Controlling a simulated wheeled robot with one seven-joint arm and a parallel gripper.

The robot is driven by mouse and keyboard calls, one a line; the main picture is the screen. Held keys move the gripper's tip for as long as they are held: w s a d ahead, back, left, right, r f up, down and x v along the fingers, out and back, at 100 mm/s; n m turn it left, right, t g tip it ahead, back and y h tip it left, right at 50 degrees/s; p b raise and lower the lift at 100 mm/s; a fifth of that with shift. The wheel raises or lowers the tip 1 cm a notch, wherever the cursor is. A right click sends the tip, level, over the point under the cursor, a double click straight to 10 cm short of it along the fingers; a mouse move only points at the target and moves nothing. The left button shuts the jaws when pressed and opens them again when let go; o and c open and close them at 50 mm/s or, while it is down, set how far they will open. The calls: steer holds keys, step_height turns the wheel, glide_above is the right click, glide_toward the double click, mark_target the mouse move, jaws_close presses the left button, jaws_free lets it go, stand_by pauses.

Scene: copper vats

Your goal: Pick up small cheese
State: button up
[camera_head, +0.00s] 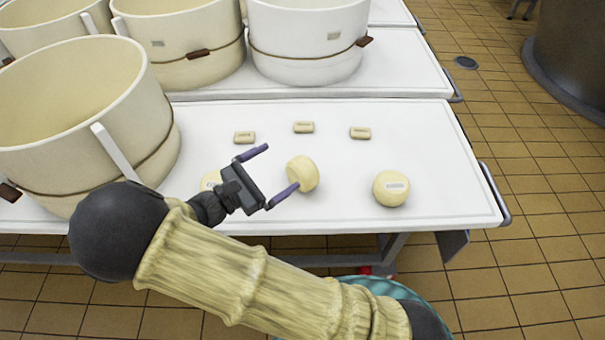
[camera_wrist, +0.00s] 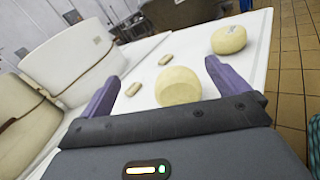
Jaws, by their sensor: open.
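A small round cheese (camera_head: 302,173) stands tilted on its side on the white table, close in front of my gripper (camera_head: 277,174). In the wrist view this cheese (camera_wrist: 178,87) sits between the two purple fingers of my gripper (camera_wrist: 160,80), slightly beyond them. My gripper is open and empty. Another round cheese (camera_head: 391,188) with a label lies to the right; it also shows in the wrist view (camera_wrist: 229,39). A third round cheese (camera_head: 210,181) is partly hidden behind my gripper. Three small flat labelled blocks (camera_head: 245,137), (camera_head: 303,127), (camera_head: 360,133) lie farther back in a row.
The white table (camera_head: 440,145) has free room around the blocks and at its right end. A large cream vat (camera_head: 70,110) stands at its left. More vats stand on a second table (camera_head: 400,75) behind. A metal rail (camera_head: 495,195) runs along the right edge.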

steer(key=b, duration=0.4)
glide_toward(294, 179)
steer(key=x, duration=0.4)
steer(key=shift+d+f, duration=0.1)
steer(key=shift+d, duration=0.05)
steer(key=shift+r+x, duration=0.25)
steer(key=shift+x, duration=0.85)
steer(key=shift+w+r, duration=0.1)
steer(key=shift+d, duration=0.1)
steer(key=b+x, duration=0.1)
steer(key=x, duration=0.2)
steer(key=shift+w+d+b, duration=0.25)
steer(key=shift+d+b, duration=0.1)
steer(key=shift+b, duration=0.05)
steer(key=shift+w+d, duration=0.35)
steer(key=shift+d, duration=0.1)
steer(key=shift+c, duration=0.2)
